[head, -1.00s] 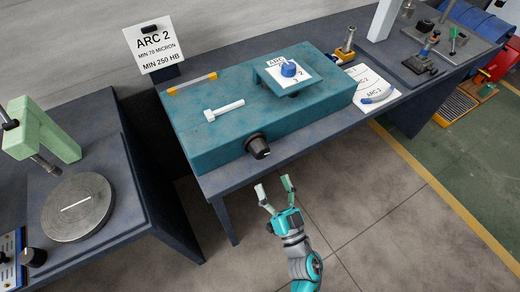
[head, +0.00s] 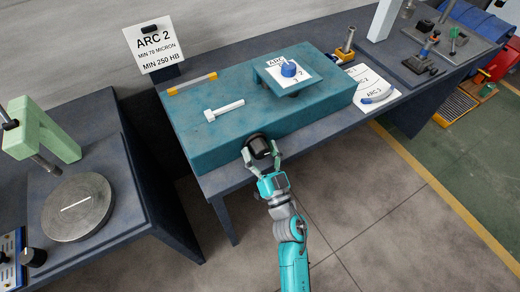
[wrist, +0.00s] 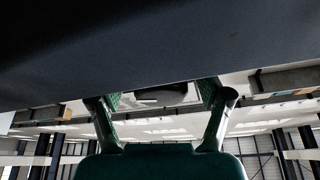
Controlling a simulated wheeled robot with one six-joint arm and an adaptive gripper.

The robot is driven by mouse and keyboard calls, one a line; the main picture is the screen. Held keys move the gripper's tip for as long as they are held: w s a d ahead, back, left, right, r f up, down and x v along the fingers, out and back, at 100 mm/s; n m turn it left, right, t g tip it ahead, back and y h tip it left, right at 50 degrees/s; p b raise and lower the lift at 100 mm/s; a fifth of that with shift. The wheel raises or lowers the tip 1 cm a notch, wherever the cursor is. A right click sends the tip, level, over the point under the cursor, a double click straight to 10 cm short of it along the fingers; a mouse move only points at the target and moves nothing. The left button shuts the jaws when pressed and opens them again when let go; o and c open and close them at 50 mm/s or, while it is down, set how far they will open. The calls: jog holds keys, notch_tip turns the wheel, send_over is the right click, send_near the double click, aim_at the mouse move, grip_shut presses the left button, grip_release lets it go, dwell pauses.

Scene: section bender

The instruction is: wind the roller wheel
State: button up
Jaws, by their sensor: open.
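A black knob (head: 258,146), which looks like the roller wheel, sticks out from the front face of the teal box (head: 200,155). My gripper (head: 262,156) is open, with one finger to each side of the knob. I cannot tell whether either finger touches it. In the wrist view my gripper (wrist: 160,97) shows two spread fingers, with a dark rounded shape between them, partly hidden by a dark surface above.
The box stands on a dark bench (head: 225,182). On its top are a white T-shaped piece (head: 224,110) and a blue knob (head: 289,69) on a labelled plate. An ARC 2 sign (head: 152,45) stands behind. Another bench with a round plate (head: 78,207) is at left. The floor in front is free.

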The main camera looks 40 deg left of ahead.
jog(key=c, duration=1.2)
jog(key=shift+o, duration=0.2)
jog(key=shift+n, duration=0.4)
jog(key=n+g+y, duration=0.1)
jog(key=n+g, duration=0.1)
jog(key=n, duration=0.2)
jog(key=n+g+y, duration=0.1)
jog(key=n+g, duration=0.1)
jog(key=n, duration=0.2)
jog(key=shift+w+d, duration=0.1)
jog(key=n+g, duration=0.2)
jog(key=n, duration=0.1)
jog(key=n+g, duration=0.2)
jog(key=n, duration=0.2)
jog(key=shift+r+n, duration=0.1)
jog(key=shift+n, duration=0.2)
jog(key=n+g, duration=0.1)
jog(key=n, duration=0.2)
jog(key=n+g+h, duration=0.1)
jog(key=n, duration=0.2)
jog(key=shift+n+g, duration=0.3)
jog(key=shift+n+g+h, duration=0.3)
jog(key=shift+n+h, duration=0.8)
jog(key=shift+n, duration=1.1)
